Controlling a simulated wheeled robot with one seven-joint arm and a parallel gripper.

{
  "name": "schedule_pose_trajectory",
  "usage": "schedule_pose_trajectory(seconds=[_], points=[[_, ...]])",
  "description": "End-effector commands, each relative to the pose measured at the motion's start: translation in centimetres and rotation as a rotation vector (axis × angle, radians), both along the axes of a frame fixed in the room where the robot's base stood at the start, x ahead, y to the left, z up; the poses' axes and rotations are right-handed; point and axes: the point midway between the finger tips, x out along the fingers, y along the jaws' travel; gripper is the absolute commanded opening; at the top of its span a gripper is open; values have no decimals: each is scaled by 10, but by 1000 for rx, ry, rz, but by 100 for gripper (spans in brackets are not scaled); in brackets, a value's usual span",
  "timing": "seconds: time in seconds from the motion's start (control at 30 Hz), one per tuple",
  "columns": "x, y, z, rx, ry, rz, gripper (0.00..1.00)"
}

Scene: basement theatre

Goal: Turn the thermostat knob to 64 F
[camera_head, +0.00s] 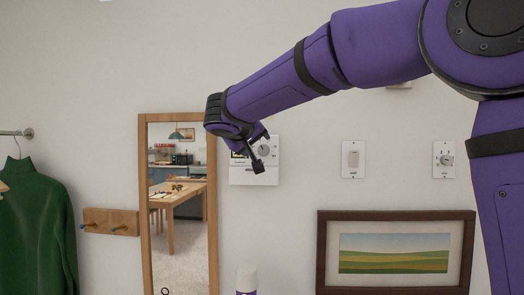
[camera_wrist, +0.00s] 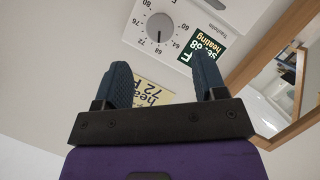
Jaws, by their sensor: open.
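The white thermostat (camera_head: 240,178) is mounted on the wall, with its grey round knob (camera_head: 264,149) near the top right, partly beside my gripper. In the wrist view the thermostat shows inverted, with the knob (camera_wrist: 160,22) ringed by numbers up to 80. Its dark pointer line points down in the picture, roughly toward the 68 to 72 marks; the exact reading is unclear. My gripper (camera_wrist: 164,75) is open and empty, its two dark fingers apart and short of the knob in the picture. In the head view my gripper (camera_head: 258,160) overlaps the thermostat; contact cannot be judged.
A green label (camera_wrist: 207,47) and a yellow note (camera_wrist: 152,93) show near the fingers. A wood-framed mirror (camera_head: 143,220) stands left of the thermostat. A switch (camera_head: 353,158), another wall control (camera_head: 444,160) and a framed picture (camera_head: 395,216) are to the right. A white bottle (camera_head: 246,279) is below.

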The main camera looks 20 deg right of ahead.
Motion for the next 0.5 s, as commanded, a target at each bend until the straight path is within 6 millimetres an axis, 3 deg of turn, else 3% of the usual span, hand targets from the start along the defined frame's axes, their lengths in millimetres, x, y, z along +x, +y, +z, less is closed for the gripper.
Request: schedule_pose_trajectory(seconds=[0.3,0.5], points=[[42,-30,-17,-1,2,-2,65],[56,-40,-22,0,2,-3,65]])
